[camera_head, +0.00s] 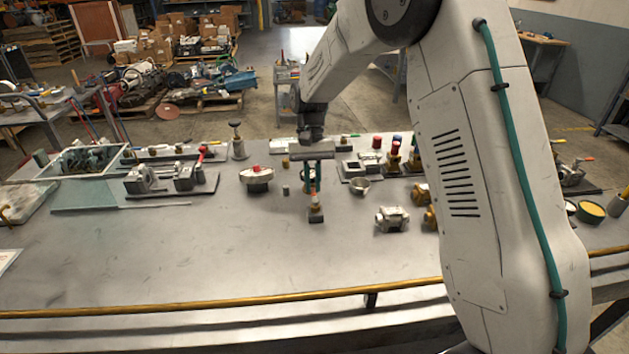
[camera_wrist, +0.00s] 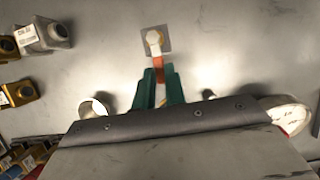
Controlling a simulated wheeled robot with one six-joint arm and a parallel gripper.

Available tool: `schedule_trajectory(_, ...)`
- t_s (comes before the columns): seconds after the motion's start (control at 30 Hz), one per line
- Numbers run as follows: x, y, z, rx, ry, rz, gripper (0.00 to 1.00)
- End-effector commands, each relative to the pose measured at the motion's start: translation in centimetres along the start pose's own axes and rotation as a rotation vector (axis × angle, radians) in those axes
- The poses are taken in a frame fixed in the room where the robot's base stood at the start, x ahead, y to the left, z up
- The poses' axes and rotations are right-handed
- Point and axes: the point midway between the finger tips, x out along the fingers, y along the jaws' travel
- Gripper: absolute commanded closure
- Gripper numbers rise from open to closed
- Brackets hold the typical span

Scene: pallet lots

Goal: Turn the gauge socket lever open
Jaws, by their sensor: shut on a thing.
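The gauge socket (camera_head: 316,214) stands on the bench as a small dark square base with a brass fitting on it. In the wrist view its grey base plate (camera_wrist: 164,32) lies just beyond my fingertips. Its orange-red lever (camera_wrist: 159,63) extends from the pale fitting (camera_wrist: 153,38) toward me. My gripper (camera_wrist: 160,80) has green fingers closed on the outer part of the lever. In the head view my gripper (camera_head: 312,186) points down above the socket, and the lever is mostly hidden between the fingers. The lever's exact angle is hard to tell.
A red-knobbed round part (camera_head: 256,176) and a small cylinder (camera_head: 286,190) stand left of the socket. A cup (camera_head: 360,186), a silver valve block (camera_head: 391,219) and brass valves (camera_head: 420,193) are at right. The bench front is clear up to the brass rail (camera_head: 220,303).

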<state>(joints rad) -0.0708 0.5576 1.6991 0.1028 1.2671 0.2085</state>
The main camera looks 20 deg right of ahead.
Motion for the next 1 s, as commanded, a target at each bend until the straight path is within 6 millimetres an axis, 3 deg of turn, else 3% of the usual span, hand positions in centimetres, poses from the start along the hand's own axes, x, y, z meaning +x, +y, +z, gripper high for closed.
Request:
schedule_trajectory(0.4, 0.0, 0.0, 0.0, -0.007, -0.001, 0.003, 1.0)
schedule_trajectory(0.43, 0.0, 0.0, 0.0, -0.007, -0.001, 0.003, 0.85)
schedule_trajectory(0.5, 0.0, 0.0, 0.0, -0.007, -0.001, 0.003, 0.66)
schedule_trajectory(0.83, -0.3, 0.0, 0.0, -0.006, 0.001, 0.002, 0.66)
schedule_trajectory(1.0, -2.5, 0.0, -0.1, -0.006, 0.004, 0.002, 0.66)
